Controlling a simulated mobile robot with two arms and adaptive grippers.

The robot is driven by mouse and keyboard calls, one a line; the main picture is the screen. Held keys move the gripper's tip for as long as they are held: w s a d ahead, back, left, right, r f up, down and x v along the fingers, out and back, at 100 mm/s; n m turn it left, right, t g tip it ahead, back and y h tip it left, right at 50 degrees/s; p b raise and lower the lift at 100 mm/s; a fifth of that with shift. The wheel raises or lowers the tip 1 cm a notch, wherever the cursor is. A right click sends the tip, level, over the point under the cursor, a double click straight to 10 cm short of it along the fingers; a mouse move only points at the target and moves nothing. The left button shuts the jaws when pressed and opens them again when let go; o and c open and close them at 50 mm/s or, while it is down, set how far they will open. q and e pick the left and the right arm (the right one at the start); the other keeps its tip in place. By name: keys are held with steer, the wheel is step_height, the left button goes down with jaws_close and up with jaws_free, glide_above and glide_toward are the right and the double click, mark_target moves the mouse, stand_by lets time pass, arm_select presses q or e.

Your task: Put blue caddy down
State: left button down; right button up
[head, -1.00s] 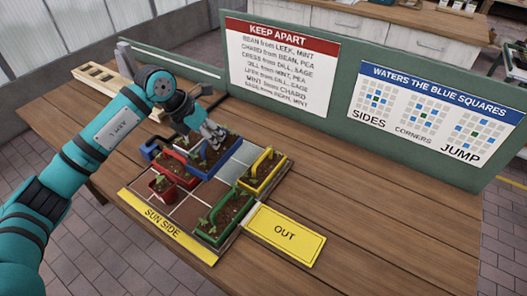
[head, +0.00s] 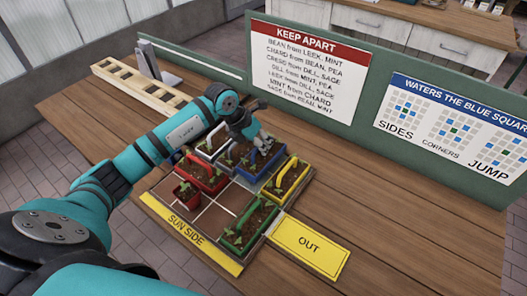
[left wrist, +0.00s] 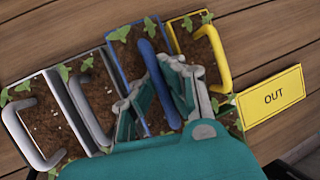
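My right gripper is not in view.
A green caddy (head: 240,240), red caddies (head: 187,195) and a white-handled caddy (head: 217,137) stand around the tray. Front middle squares are bare. The yellow OUT plate (head: 312,245) lies at right. A green board stands behind; the table's right side is clear.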

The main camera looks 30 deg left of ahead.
arm_select(q)
step_height(320, 180, down, 3)
steer(key=shift+f+p, duration=0.1)
steer(key=shift+p, duration=0.25)
steer(key=shift+f, duration=0.1)
steer(key=c, duration=2.1)
jaws_free()
steer(key=shift+f, duration=0.15)
steer(key=o, duration=0.6)
steer(key=shift+r, duration=0.2)
steer(key=shift+a+r, duration=0.1)
steer(key=shift+r, duration=0.1)
steer(key=b+v, duration=0.3)
steer(key=v, duration=0.8)
steer(key=shift+s+r, duration=0.2)
steer(key=shift+r, duration=0.1)
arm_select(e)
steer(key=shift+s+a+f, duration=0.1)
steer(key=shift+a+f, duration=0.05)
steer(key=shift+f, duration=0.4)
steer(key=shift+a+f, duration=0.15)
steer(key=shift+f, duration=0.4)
